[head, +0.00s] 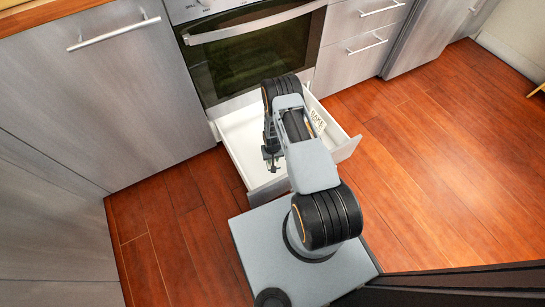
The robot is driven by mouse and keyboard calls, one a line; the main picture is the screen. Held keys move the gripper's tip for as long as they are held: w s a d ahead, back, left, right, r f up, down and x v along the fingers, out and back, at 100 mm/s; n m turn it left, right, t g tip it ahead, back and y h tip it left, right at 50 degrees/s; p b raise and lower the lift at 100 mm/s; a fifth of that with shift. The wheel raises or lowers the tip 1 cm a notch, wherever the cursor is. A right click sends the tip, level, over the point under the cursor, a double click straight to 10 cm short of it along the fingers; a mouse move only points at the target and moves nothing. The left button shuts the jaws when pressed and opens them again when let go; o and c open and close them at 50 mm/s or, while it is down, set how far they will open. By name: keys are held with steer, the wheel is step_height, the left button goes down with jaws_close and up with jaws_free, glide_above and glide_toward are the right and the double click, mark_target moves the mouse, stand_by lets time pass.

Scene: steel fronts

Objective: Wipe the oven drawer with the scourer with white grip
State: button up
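The oven drawer (243,133) is pulled open below the oven. Its inside is white and its front faces my base. My arm reaches over it and hides much of its middle. My gripper (271,163) hangs dark and small over the left part of the drawer, near its front. Its fingers are too small to tell whether they are open or shut, or whether they hold anything. I cannot make out the scourer with white grip; it may be hidden by my arm or gripper.
A white item with dark lettering (317,121) shows at the drawer's right side. The oven (250,58) is closed above. Grey cabinets stand at left (95,95) and right (355,60). The wooden floor (440,170) is clear to the right.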

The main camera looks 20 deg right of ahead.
step_height(320, 180, down, 5)
steer(key=b, duration=0.3)
steer(key=shift+f, duration=0.15)
steer(key=shift+d, duration=0.3)
steer(key=shift+w+d, duration=0.1)
steer(key=shift+d, duration=1.45)
steer(key=shift+d+p, duration=0.25)
steer(key=shift+p, duration=0.4)
steer(key=shift+a+f+b, duration=0.1)
steer(key=shift+a+b, duration=0.2)
steer(key=shift+a, duration=1.7)
steer(key=shift+a+r+p, duration=0.1)
steer(key=shift+r+p, duration=2.4)
steer(key=shift+r, duration=1.6)
steer(key=shift+r, duration=0.1)
